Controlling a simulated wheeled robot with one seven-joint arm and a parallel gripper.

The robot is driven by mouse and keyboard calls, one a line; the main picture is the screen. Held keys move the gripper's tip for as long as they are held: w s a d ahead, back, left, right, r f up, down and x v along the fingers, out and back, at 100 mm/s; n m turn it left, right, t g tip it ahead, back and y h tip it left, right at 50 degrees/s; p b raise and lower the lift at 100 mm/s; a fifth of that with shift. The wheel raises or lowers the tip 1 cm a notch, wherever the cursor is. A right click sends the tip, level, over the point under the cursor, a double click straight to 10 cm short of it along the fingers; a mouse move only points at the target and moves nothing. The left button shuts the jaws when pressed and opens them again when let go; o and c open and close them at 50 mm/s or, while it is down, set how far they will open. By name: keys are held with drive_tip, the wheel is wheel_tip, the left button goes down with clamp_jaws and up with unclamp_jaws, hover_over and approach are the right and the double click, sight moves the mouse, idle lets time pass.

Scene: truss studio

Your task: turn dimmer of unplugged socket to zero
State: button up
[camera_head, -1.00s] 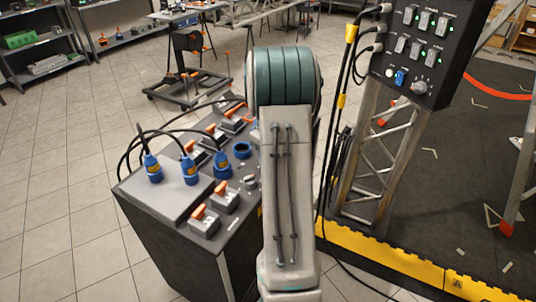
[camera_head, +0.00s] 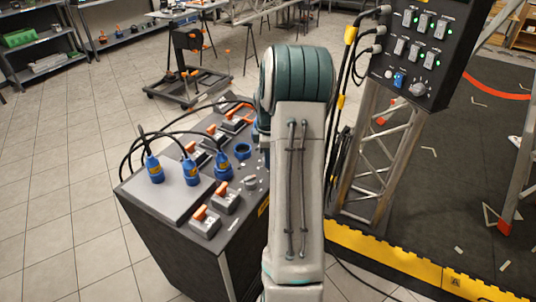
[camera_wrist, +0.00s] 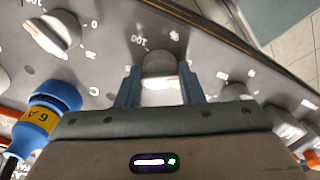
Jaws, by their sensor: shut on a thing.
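The dark socket box (camera_head: 240,240) stands left of my arm in the head view. Blue plugs with black cables, such as the nearest plug (camera_head: 155,170), stand in its sockets. One blue socket (camera_head: 242,151) has no plug in it. A grey dimmer knob (camera_wrist: 159,66) shows in the wrist view between the two fingers of my gripper (camera_wrist: 160,90), which is shut on it. A "100" mark is beside this knob; its pointer is hidden. My gripper is hidden behind my arm in the head view. I cannot tell from the wrist view which socket this knob serves.
Another dimmer knob (camera_wrist: 50,38) with an orange mark is at the wrist view's upper left. A blue plug (camera_wrist: 48,112) marked 6 A is close beside my gripper. Right of my arm stand a truss (camera_head: 385,165) and a black switch panel (camera_head: 440,75).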

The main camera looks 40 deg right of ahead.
drive_tip(key=shift+r, duration=0.1)
idle(0.4)
drive_tip(key=o, duration=1)
wheel_tip(320, 180, up, 14)
drive_tip(key=shift+f+p, duration=0.1)
drive_tip(key=shift+p, duration=0.25)
